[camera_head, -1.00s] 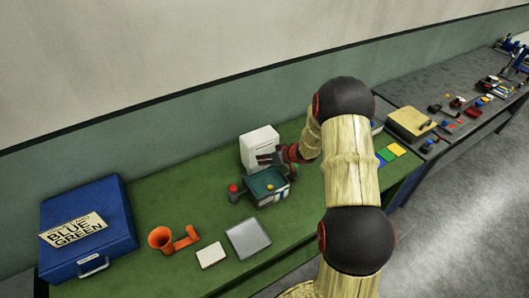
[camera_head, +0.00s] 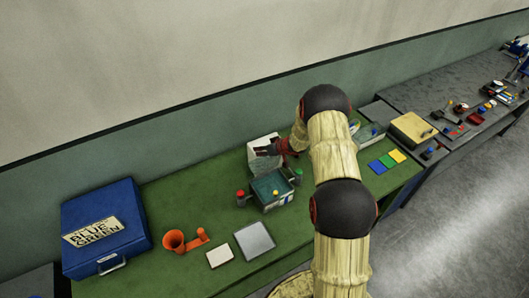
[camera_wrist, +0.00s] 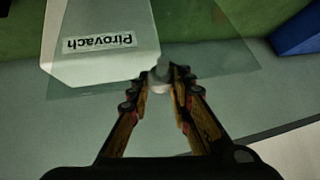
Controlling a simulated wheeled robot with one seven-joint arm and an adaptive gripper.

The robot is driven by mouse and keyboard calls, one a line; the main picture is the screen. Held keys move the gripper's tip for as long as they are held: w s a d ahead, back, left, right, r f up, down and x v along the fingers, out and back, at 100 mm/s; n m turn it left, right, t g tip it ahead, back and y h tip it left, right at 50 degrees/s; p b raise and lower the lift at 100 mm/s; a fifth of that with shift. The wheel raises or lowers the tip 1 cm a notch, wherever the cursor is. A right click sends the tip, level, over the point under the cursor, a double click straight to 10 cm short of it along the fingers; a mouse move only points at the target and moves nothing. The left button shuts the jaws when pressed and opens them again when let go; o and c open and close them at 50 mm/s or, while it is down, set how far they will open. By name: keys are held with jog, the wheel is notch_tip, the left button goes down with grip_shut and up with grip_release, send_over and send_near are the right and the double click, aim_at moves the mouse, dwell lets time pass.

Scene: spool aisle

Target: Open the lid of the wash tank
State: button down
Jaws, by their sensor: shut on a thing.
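The wash tank (camera_head: 285,199) is a small box with a teal inside, standing on the green bench in the head view. Its top looks uncovered. The clear lid (camera_wrist: 215,55) shows as a see-through pane in the wrist view; in the head view it seems to stand raised at the tank's rear edge, though faint. My gripper (camera_wrist: 163,76) is shut on the lid's small grey knob (camera_wrist: 162,72). In the head view my gripper (camera_head: 268,150) is above and behind the tank, in front of a white container (camera_head: 262,142).
The white container's label (camera_wrist: 100,42) reads "Pirovach", upside down in the wrist view. A red-capped bottle (camera_head: 241,197) and a green-capped bottle (camera_head: 298,175) flank the tank. A grey tray (camera_head: 255,241), orange funnel (camera_head: 173,240) and blue case (camera_head: 105,228) lie to the left and front.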

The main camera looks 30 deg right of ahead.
jog(key=shift+w+f+p, duration=0.2)
jog(key=shift+w+p, duration=0.25)
jog(key=shift+w, duration=0.6)
jog(key=shift+s+f, duration=0.1)
jog(key=shift+f, duration=0.1)
jog(key=c, duration=2.1)
grip_release()
jog(key=o, duration=0.4)
jog(key=shift+d+f, duration=0.1)
jog(key=shift+o, duration=0.2)
jog(key=shift+r, duration=0.2)
